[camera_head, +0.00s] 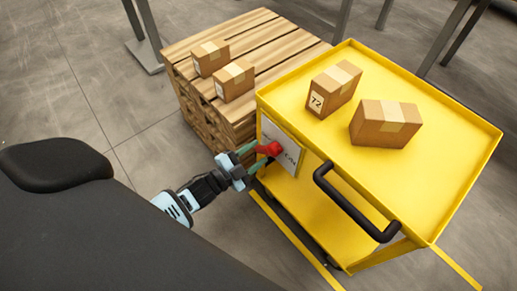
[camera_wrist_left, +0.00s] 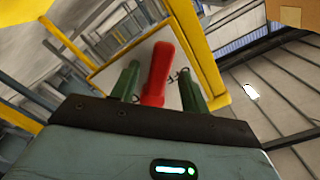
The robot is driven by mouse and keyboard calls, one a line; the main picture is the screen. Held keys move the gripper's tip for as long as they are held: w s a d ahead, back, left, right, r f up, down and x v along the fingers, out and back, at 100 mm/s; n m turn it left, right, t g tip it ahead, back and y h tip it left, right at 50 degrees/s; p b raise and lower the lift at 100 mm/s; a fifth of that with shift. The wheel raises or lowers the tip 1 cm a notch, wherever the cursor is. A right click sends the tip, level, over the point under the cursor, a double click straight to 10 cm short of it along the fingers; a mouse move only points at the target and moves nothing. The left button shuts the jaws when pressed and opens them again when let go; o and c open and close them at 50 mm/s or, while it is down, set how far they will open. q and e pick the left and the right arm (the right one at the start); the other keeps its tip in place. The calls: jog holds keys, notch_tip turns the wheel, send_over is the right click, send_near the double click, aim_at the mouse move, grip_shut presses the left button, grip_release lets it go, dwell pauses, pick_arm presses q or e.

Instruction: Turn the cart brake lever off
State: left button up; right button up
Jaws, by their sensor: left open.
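The yellow cart (camera_head: 437,103) stands at the right in the head view. Its red brake lever (camera_head: 269,149) sits at the cart's near left side, in front of a white plate (camera_head: 281,147) with dark lettering, partly hidden. My left gripper (camera_head: 251,157) is at the lever, its green fingers open. In the left wrist view the red lever (camera_wrist_left: 159,72) is tilted a little and lies between the two open fingers (camera_wrist_left: 158,85), with a gap to the right finger. Contact with the left finger is hard to tell. My right gripper is not in view.
A black handle (camera_head: 350,205) juts from the cart's near side, right of the lever. Two cardboard boxes (camera_head: 387,127) lie on the cart top. Grey floor (camera_head: 60,90) is clear at the left.

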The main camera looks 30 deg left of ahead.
pick_arm(q)
jog(key=v, duration=0.6)
jog(key=shift+p, duration=0.45)
